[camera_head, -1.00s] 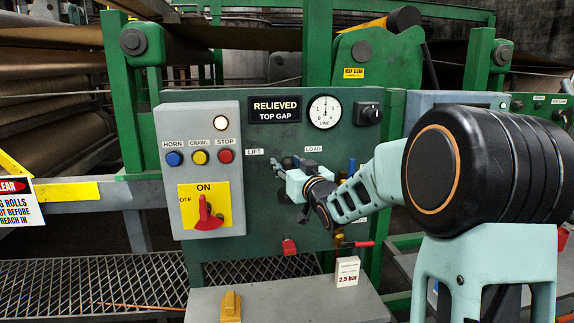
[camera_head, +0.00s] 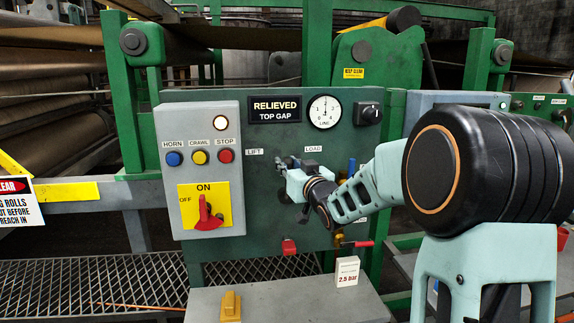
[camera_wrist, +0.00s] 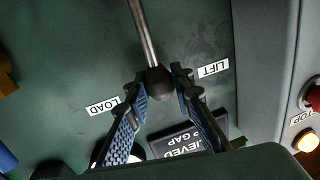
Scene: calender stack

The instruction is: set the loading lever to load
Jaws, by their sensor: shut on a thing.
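The loading lever is a steel rod (camera_wrist: 144,35) with a dark round knob (camera_wrist: 159,82), seen in the wrist view. My gripper (camera_wrist: 160,86) has its two blue-padded fingers on either side of the knob and is shut on it. The wrist view is turned over: the LOAD label (camera_wrist: 103,106) is left of the knob and the LIFT label (camera_wrist: 213,68) is right. In the head view my gripper (camera_head: 283,163) is between the LIFT label (camera_head: 254,152) and the LOAD label (camera_head: 313,148); it and my arm hide most of the lever.
The green panel carries a RELIEVED TOP GAP sign (camera_head: 274,109), a line gauge (camera_head: 325,111) and a black knob (camera_head: 367,113). Left of the lever a grey box (camera_head: 199,132) sticks out with buttons and a red switch (camera_head: 206,212). A red handle (camera_head: 357,244) is below.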

